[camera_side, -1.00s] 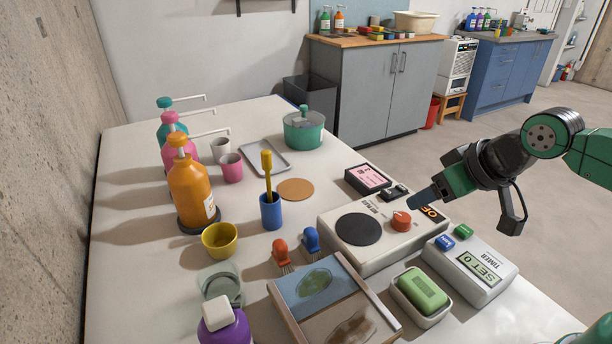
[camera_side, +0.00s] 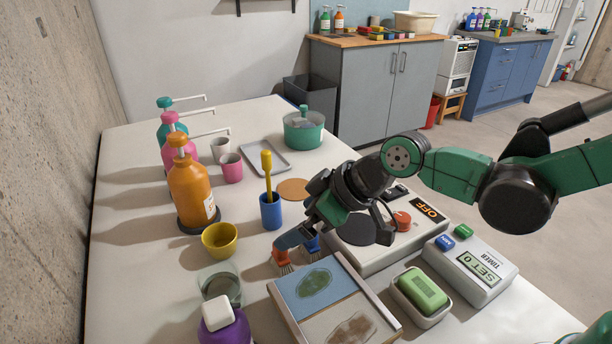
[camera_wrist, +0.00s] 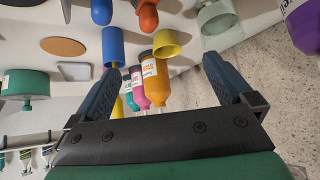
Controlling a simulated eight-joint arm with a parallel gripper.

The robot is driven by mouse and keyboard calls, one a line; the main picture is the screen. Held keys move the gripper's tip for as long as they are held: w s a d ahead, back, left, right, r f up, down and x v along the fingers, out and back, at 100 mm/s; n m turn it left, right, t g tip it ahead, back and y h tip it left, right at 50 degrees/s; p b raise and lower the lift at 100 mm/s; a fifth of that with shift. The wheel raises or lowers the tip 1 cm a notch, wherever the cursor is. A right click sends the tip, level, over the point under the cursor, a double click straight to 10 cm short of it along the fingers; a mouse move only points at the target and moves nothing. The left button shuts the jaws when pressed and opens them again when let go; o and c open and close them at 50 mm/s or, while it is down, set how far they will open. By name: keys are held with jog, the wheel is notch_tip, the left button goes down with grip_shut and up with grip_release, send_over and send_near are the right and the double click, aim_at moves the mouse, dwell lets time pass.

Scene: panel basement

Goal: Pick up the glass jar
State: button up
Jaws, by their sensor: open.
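The glass jar (camera_side: 221,270) is a clear, pale green vessel near the front left of the table, just behind a purple bottle with a white cap (camera_side: 219,318). In the wrist view the glass jar (camera_wrist: 217,17) shows at the upper right, cut by the top edge, beyond the right finger. My gripper (camera_side: 283,243) is over the table by the orange and blue brushes, to the right of the jar and apart from it. In the wrist view my gripper (camera_wrist: 160,68) is open with nothing between its fingers.
A yellow cup (camera_side: 220,240) stands just behind the jar. An orange pump bottle (camera_side: 190,190) and a blue cup with a yellow-handled tool (camera_side: 270,212) stand farther back. A framed tray (camera_side: 285,318) lies right of the jar. A hot plate (camera_side: 362,262) is under my arm.

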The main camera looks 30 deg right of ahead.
aim_at(221, 284)
jog(key=a+f+n, duration=0.1)
jog(key=a, duration=0.2)
jog(key=a+f+n+g+y, duration=0.1)
jog(key=a+f, duration=0.1)
jog(key=a, duration=0.1)
jog(key=a+f+n+y, duration=0.1)
jog(key=a, duration=0.2)
jog(key=shift+s+a+f+n, duration=0.2)
jog(key=shift+s+f+n, duration=0.1)
jog(key=shift+s+f, duration=0.1)
jog(key=shift+x, duration=2.75)
jog(key=shift+c, duration=0.2)
jog(key=c, duration=1.3)
jog(key=shift+r, duration=0.2)
